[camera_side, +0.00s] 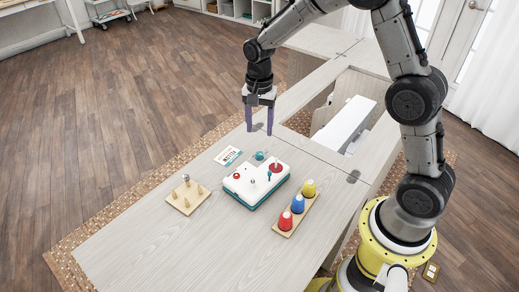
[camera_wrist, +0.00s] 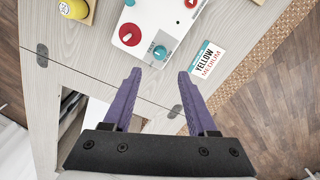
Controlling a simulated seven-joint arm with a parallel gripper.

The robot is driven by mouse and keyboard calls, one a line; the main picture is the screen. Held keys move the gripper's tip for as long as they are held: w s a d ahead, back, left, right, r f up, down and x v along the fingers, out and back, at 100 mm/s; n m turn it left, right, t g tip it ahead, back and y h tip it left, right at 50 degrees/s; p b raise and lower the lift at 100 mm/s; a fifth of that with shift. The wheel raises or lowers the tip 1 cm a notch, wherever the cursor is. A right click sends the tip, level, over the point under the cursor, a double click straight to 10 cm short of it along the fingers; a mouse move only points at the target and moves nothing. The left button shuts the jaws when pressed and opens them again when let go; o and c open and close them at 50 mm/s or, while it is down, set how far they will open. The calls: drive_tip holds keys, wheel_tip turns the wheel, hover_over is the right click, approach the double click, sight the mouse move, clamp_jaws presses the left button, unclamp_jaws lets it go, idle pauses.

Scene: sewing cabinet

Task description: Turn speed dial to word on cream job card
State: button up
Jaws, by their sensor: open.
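The white control box (camera_side: 243,190) with a teal base sits on the table; its top carries red and teal knobs. In the wrist view, a teal dial (camera_wrist: 160,52) with a white pointer line lies just beyond my fingertips, beside a red knob (camera_wrist: 130,35). The job card (camera_side: 228,155) lies flat left of the box. In the wrist view the card (camera_wrist: 207,64) reads "YELLOW" and "MEDIUM". My gripper (camera_side: 260,128) is open and empty, pointing down above the table behind the box.
A wooden rack with red, blue and yellow spools (camera_side: 309,188) stands right of the box. A wooden peg board (camera_side: 188,197) lies to the left. A white machine (camera_side: 343,125) sits in the cabinet opening at back right. The front tabletop is clear.

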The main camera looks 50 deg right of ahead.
sight(260, 153)
wheel_tip(260, 153, down, 9)
drive_tip(key=shift+f, duration=0.15)
idle(0.4)
clamp_jaws()
